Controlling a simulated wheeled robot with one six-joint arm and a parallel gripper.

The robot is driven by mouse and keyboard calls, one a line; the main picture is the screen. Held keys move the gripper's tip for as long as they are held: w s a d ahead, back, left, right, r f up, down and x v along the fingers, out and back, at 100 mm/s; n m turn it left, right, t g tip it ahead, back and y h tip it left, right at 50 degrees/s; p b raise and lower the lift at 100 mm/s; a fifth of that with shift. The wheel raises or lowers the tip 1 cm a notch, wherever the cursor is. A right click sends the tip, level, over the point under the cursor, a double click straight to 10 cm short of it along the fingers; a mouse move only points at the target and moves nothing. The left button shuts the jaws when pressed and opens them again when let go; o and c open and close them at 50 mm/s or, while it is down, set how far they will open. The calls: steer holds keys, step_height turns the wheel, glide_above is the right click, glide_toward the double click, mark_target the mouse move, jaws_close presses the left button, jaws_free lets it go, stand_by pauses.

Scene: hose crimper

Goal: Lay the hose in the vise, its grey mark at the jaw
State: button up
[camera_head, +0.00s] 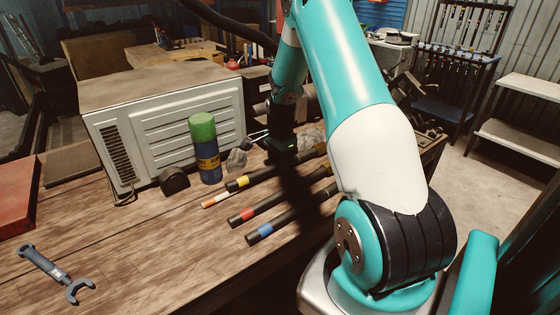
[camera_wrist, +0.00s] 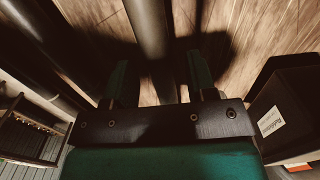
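Three dark hoses lie side by side on the wooden bench (camera_head: 130,240) in the head view: one with a yellow band (camera_head: 262,175), one with a red band (camera_head: 268,203) and one with a blue band (camera_head: 284,219). My gripper (camera_head: 283,154) points down over their far part. In the wrist view my gripper (camera_wrist: 161,82) is open, its green fingers apart, with a dark hose (camera_wrist: 150,30) running between them; I cannot tell which hose. Another dark hose (camera_wrist: 78,30) is to its left. I make out no grey mark, and cannot identify the vise.
A white ribbed unit (camera_head: 165,120), a green-capped can (camera_head: 207,160) and a small black object (camera_head: 174,180) stand left of my gripper. A wrench (camera_head: 55,272) lies at front left. A black labelled box (camera_wrist: 288,105) is at right in the wrist view. The front left bench is mostly clear.

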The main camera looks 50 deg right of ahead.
step_height(320, 180, up, 13)
steer(key=b, duration=0.2)
steer(key=a+r+n, duration=0.3)
steer(key=a+n, duration=0.2)
steer(key=a, duration=0.5)
steer(key=s+a+r+n+t+y, duration=0.1)
steer(key=s+a+r+n, duration=0.1)
steer(key=a+n, duration=0.45)
steer(key=s+a+r+n+y, duration=0.1)
steer(key=s+a+n, duration=0.15)
steer(key=a, duration=0.65)
steer(key=s+a+r+n+g+y, duration=0.1)
steer(key=s+a+n+y, duration=0.1)
steer(key=s+a+n, duration=1.1)
steer(key=s+a, duration=0.1)
steer(key=s, duration=0.2)
steer(key=shift+s+r+n, duration=0.15)
steer(key=shift+n, duration=0.25)
steer(key=shift+a, duration=0.1)
